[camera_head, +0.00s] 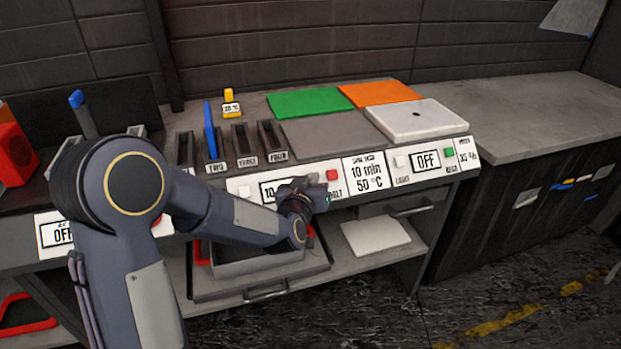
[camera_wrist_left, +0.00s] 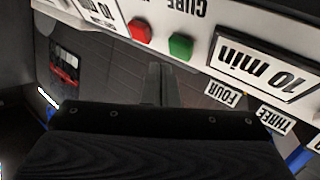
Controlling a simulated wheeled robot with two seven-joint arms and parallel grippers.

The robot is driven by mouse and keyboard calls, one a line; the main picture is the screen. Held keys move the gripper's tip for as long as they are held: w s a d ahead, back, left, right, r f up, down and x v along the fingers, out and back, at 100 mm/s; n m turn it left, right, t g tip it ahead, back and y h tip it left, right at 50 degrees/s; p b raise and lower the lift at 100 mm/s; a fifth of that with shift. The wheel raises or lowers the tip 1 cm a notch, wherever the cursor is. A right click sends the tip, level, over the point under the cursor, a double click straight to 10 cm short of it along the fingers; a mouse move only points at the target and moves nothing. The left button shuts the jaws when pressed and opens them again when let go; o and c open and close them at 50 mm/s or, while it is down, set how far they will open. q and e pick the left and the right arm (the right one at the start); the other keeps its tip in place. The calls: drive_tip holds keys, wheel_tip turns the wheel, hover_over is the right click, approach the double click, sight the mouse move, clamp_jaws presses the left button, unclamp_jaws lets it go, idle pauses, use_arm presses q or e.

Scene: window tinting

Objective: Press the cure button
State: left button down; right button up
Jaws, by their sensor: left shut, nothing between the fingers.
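The control panel with the "10 min" display (camera_wrist_left: 262,66) shows upside down in the left wrist view. A green button (camera_wrist_left: 180,46) and a red button (camera_wrist_left: 140,30) sit beside the display, with a "CURE" label (camera_wrist_left: 183,4) near the green one. In the head view, the red button (camera_head: 332,175) shows just above my left gripper (camera_head: 322,199), and the green one is hidden by the gripper or wrist. My left gripper is shut and empty; its fingers (camera_wrist_left: 160,84) appear near the buttons in the wrist view. I cannot tell if they touch the panel. My right gripper is out of view.
Another panel reading "OFF" (camera_head: 426,161) with a green button (camera_head: 448,154) lies to the right. Green (camera_head: 309,101) and orange (camera_head: 380,92) plates, a white plate (camera_head: 415,118) and labelled slots (camera_head: 242,138) are on the bench.

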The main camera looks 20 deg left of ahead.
use_arm(q)
drive_tip(key=s+d+r+p, duration=0.1)
drive_tip(key=s+r+p, duration=0.1)
drive_tip(key=r, duration=0.1)
drive_tip(key=shift+s+d+r, duration=0.1)
drive_tip(key=shift+s+d, duration=0.25)
drive_tip(key=shift+d, duration=0.05)
idle(0.5)
drive_tip(key=s+a+r+m+g+h+p, duration=0.1)
drive_tip(key=s+a+r+g+h+p, duration=0.1)
drive_tip(key=s+r, duration=0.35)
drive_tip(key=s+a+r+g+h+p, duration=0.1)
drive_tip(key=s+r+g+h+p, duration=0.15)
drive_tip(key=s, duration=0.65)
drive_tip(key=s+f+g+p, duration=0.1)
drive_tip(key=s+g, duration=0.2)
drive_tip(key=s, duration=0.6)
drive_tip(key=s+a+f+g+p, duration=0.1)
drive_tip(key=s+f+g+p, duration=0.1)
drive_tip(key=s, duration=0.8)
drive_tip(key=shift+g, duration=0.55)
